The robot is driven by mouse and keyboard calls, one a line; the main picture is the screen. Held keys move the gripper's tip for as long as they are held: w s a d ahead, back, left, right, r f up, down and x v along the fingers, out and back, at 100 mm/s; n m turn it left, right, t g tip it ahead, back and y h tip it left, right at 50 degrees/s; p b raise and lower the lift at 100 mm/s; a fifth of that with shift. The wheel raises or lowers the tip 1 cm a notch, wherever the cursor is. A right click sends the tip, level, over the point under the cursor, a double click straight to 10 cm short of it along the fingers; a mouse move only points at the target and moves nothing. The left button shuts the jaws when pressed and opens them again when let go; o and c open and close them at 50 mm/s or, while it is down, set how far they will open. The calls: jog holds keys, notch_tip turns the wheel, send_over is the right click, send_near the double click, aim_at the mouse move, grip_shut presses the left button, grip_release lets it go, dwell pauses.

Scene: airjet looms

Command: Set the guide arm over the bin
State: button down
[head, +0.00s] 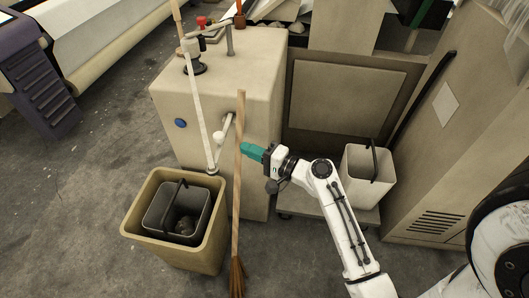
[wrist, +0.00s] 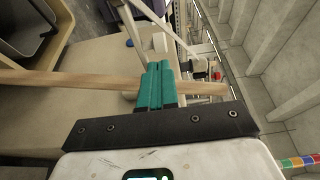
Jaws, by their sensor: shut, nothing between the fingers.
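The guide arm (head: 202,115) is a long pale rod in the head view. It slopes down from a dark pivot on top of the beige machine, and its lower end shows at the back right rim of the tan bin (head: 132,215); I cannot tell how high above the rim it is. A pale rod also crosses the upper part of the wrist view (wrist: 154,16). My gripper (head: 246,149) has teal fingers, shut and empty, right of the guide arm. In the wrist view the fingers (wrist: 158,72) lie across a wooden broom handle (wrist: 70,83); contact is unclear.
The broom (head: 237,190) stands upright between my gripper and the guide arm. A grey bucket (head: 160,228) sits inside the tan bin. A white bucket (head: 365,180) stands right of my arm. Floor left of the bin is clear.

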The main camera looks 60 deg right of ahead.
aim_at(221, 138)
jog(key=w+p, duration=0.1)
jog(key=w, duration=0.4)
jog(key=shift+w, duration=0.4)
jog(key=shift+w, duration=0.15)
